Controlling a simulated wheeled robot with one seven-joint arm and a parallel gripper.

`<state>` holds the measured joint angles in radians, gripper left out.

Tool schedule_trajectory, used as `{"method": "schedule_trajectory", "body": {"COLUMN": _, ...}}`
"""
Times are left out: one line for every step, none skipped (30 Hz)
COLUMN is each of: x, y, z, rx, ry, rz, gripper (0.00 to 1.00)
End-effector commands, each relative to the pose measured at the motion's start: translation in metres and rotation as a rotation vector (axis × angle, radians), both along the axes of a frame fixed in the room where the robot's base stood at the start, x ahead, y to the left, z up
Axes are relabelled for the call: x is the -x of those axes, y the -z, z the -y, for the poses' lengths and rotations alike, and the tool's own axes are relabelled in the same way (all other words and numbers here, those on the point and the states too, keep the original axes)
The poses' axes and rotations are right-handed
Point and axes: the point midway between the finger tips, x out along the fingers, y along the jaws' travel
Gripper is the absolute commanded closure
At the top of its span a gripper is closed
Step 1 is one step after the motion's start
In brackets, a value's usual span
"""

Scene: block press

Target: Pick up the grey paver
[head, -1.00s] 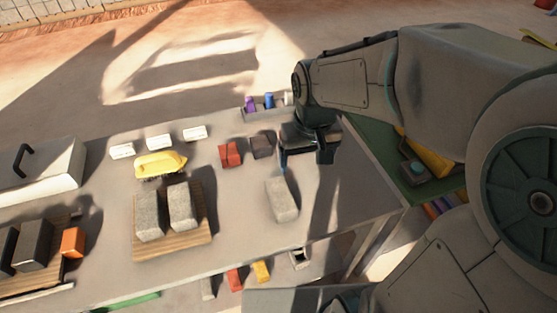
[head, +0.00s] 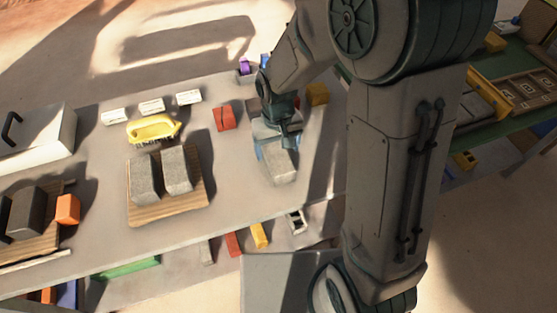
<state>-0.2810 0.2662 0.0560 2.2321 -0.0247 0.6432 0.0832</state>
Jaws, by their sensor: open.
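A grey paver (head: 281,172) lies alone on the table, right of the wooden board. Two more grey blocks, one on the left (head: 145,182) and one on the right (head: 177,170), stand side by side on the wooden board (head: 170,214). My gripper (head: 276,148) is open at the far end of the lone paver, pointing down, with a finger showing on either side of it. The gripper hides the paver's far end. I cannot tell whether the fingers touch it.
A red block (head: 224,118), a dark block (head: 254,106) and a yellow-orange block (head: 317,94) stand near my gripper. A yellow brush-like tool (head: 152,129) lies behind the board. An orange block (head: 67,209) is at left. The table (head: 228,195) is clear between board and paver.

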Motion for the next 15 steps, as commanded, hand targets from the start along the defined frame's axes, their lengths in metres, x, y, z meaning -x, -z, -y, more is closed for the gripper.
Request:
{"method": "schedule_trajectory", "body": {"x": 0.000, "y": 0.003, "z": 0.000, "rx": 0.001, "ry": 0.000, "rz": -0.002, "gripper": 0.20}}
{"method": "schedule_trajectory", "body": {"x": 0.000, "y": 0.006, "z": 0.000, "rx": 0.001, "ry": 0.000, "rz": -0.003, "gripper": 0.20}}
{"method": "schedule_trajectory", "body": {"x": 0.000, "y": 0.011, "z": 0.001, "rx": 0.001, "ry": 0.000, "rz": -0.004, "gripper": 0.20}}
{"method": "schedule_trajectory", "body": {"x": 0.001, "y": 0.015, "z": 0.001, "rx": 0.001, "ry": 0.000, "rz": -0.005, "gripper": 0.20}}
{"method": "schedule_trajectory", "body": {"x": 0.001, "y": 0.019, "z": 0.001, "rx": 0.001, "ry": 0.000, "rz": -0.005, "gripper": 0.20}}
{"method": "schedule_trajectory", "body": {"x": 0.001, "y": 0.025, "z": 0.001, "rx": 0.003, "ry": 0.000, "rz": -0.006, "gripper": 0.20}}
{"method": "schedule_trajectory", "body": {"x": 0.000, "y": 0.029, "z": 0.001, "rx": 0.002, "ry": 0.000, "rz": -0.005, "gripper": 0.20}}
{"method": "schedule_trajectory", "body": {"x": 0.000, "y": 0.033, "z": 0.001, "rx": 0.003, "ry": 0.000, "rz": -0.006, "gripper": 0.20}}
{"method": "schedule_trajectory", "body": {"x": 0.000, "y": 0.038, "z": 0.001, "rx": 0.001, "ry": 0.000, "rz": -0.005, "gripper": 0.20}}
{"method": "schedule_trajectory", "body": {"x": 0.000, "y": 0.042, "z": 0.001, "rx": 0.001, "ry": 0.000, "rz": -0.004, "gripper": 0.20}}
{"method": "schedule_trajectory", "body": {"x": 0.000, "y": 0.045, "z": 0.001, "rx": 0.001, "ry": 0.000, "rz": -0.004, "gripper": 0.20}}
{"method": "schedule_trajectory", "body": {"x": 0.000, "y": 0.048, "z": 0.001, "rx": 0.001, "ry": 0.000, "rz": -0.003, "gripper": 0.20}}
{"method": "schedule_trajectory", "body": {"x": 0.000, "y": 0.049, "z": 0.001, "rx": 0.001, "ry": 0.000, "rz": -0.002, "gripper": 0.20}}
{"method": "schedule_trajectory", "body": {"x": -0.001, "y": 0.050, "z": 0.001, "rx": 0.000, "ry": 0.000, "rz": -0.001, "gripper": 0.20}}
{"method": "schedule_trajectory", "body": {"x": -0.001, "y": 0.051, "z": 0.001, "rx": 0.000, "ry": 0.000, "rz": -0.001, "gripper": 0.20}}
